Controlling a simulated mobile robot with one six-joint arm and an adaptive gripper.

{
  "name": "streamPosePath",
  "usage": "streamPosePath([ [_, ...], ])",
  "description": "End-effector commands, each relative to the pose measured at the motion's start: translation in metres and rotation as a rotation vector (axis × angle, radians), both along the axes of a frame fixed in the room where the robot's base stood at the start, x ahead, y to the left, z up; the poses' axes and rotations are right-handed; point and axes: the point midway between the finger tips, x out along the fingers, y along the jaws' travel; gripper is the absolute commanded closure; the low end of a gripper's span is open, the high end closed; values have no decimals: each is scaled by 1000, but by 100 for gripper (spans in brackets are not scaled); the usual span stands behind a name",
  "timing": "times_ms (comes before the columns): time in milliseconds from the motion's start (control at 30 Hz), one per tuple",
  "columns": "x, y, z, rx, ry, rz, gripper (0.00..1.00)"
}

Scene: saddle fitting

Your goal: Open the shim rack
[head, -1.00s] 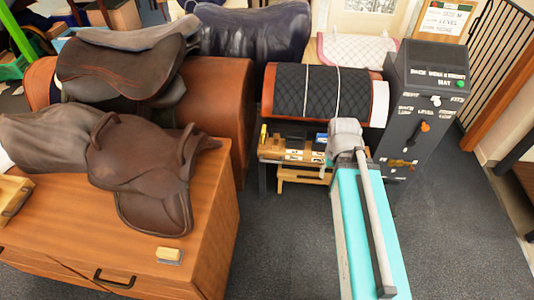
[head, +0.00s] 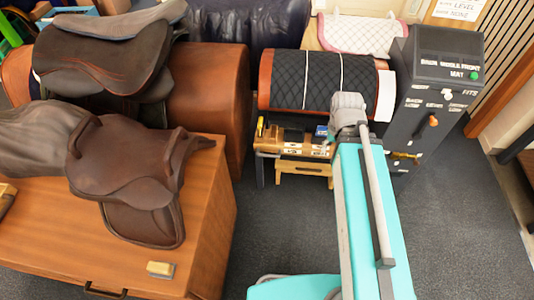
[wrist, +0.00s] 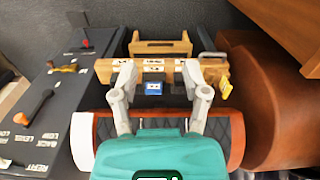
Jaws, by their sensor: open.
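The shim rack appears to be the low wooden unit (head: 305,150) with white labels and dark slots, below the black quilted pad in the head view. In the wrist view its light wood front (wrist: 165,70) runs across the picture. A blue-labelled block (wrist: 153,87) and dark pieces sit in it. A pale bar handle (wrist: 212,55) shows near its right end. My gripper (wrist: 156,72) is open and empty, its fingers spread over the labelled front; contact cannot be told.
The black quilted pad (head: 315,80) lies over an orange-brown form above the rack. A dark grey console (head: 435,90) with an orange lever stands right. A wooden cabinet (head: 215,220) bearing saddles stands left. A small wooden frame (wrist: 160,47) is beyond the rack. Grey floor between is clear.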

Motion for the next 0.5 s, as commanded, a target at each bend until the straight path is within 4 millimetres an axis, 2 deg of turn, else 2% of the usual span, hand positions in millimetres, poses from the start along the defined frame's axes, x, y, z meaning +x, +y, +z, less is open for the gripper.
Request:
streamPosePath([
  [300, 1, 0, -1, 0, -1, 4, 41],
  [500, 12, 6, -15, -2, -7, 58, 41],
])
